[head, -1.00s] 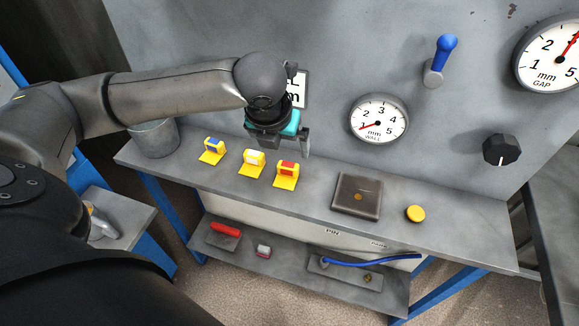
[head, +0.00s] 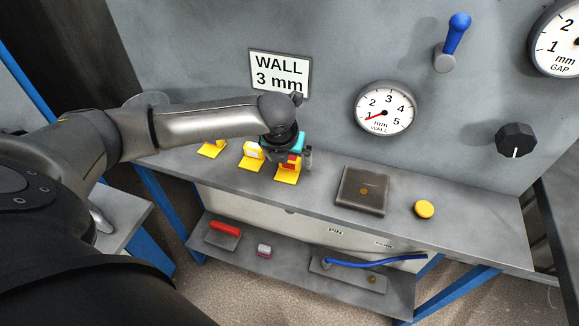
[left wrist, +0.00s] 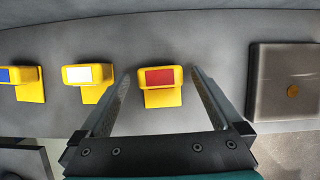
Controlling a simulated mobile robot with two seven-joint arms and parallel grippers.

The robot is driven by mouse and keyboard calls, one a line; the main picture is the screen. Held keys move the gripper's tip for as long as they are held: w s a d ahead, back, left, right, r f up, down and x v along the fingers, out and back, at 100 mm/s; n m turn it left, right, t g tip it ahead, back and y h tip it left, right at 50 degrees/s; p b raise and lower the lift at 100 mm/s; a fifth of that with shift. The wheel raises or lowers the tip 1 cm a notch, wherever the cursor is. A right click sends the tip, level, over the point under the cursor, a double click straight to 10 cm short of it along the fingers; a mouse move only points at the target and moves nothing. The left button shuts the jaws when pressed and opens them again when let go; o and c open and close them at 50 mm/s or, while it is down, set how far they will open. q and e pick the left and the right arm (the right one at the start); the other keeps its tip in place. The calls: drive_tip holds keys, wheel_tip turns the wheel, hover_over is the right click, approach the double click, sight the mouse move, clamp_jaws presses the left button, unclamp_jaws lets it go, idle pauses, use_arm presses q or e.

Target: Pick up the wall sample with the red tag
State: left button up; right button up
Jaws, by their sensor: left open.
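The wall sample with the red tag (head: 289,168) is yellow and stands on the grey bench shelf, partly hidden by my left gripper in the head view. In the left wrist view the red-tagged sample (left wrist: 160,83) stands between the two open fingers, toward their tips. My left gripper (head: 290,160) is open and empty, over or around this sample; whether the fingers touch it I cannot tell. The white-tagged sample (head: 252,156) stands just left of it. The blue-tagged sample (head: 211,149) is further left, mostly hidden by my arm. My right gripper is not in view.
A dark square plate (head: 361,190) and a yellow button (head: 425,209) are to the right on the shelf. A wall sign (head: 280,75) reads "WALL 3 mm". A wall gauge (head: 386,107) hangs behind. A lower shelf (head: 290,267) holds several small items.

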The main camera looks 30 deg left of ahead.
use_arm(q)
drive_tip(key=shift+w+f, duration=0.2)
drive_tip(key=shift+f, duration=0.3)
drive_tip(key=c, duration=1.4)
drive_tip(key=shift+r, duration=0.2)
